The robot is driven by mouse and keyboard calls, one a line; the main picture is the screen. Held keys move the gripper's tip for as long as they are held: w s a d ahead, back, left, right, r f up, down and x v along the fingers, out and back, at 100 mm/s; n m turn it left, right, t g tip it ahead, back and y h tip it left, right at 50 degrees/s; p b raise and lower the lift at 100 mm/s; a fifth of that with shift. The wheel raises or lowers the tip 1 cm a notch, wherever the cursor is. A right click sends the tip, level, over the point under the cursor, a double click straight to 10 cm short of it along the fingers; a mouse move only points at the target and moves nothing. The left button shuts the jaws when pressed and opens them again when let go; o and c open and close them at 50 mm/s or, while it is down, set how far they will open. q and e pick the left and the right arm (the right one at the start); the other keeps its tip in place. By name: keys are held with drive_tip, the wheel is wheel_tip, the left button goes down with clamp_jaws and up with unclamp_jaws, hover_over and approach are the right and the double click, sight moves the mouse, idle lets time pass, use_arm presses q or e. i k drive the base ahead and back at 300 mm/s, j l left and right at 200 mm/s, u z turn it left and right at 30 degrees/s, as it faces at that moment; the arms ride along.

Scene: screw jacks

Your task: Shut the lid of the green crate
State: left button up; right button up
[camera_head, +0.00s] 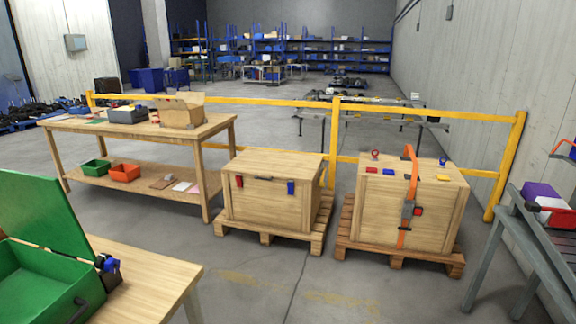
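The green crate (80,286) stands on a wooden table at the lower left, cut off by the left and bottom picture edges. Its green lid (42,212) is open, standing up and leaning at the back of the crate. Part of the inside shows, and I see nothing in that part. A dark handle is on the crate's right front side. Neither of my grippers is in view.
A small blue and black object (108,268) stands close by the crate's right side. The table (150,280) is bare to the right of it. Beyond are a long workbench (190,133), two wooden crates on pallets, a yellow railing (270,101) and open grey floor.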

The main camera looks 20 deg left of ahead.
sight(35, 209)
drive_tip(key=i+u, duration=0.25)
drive_tip(key=u, duration=0.2)
drive_tip(key=i+l+u, duration=0.15)
drive_tip(key=u, duration=0.3)
drive_tip(key=i+l+u, duration=0.2)
drive_tip(key=i+u, duration=0.2)
drive_tip(key=i+l+u, duration=0.15)
drive_tip(key=l+u, duration=0.15)
drive_tip(key=u, duration=0.15)
drive_tip(key=i+l+u, duration=0.15)
drive_tip(key=l+u, duration=0.15)
drive_tip(key=u, duration=0.15)
drive_tip(key=i+l+u, duration=0.15)
drive_tip(key=l+u, duration=0.3)
drive_tip(key=i+l+u, duration=0.15)
drive_tip(key=u, duration=0.3)
drive_tip(key=i+l+u, duration=0.1)
drive_tip(key=l+u, duration=0.35)
drive_tip(key=l, duration=0.35)
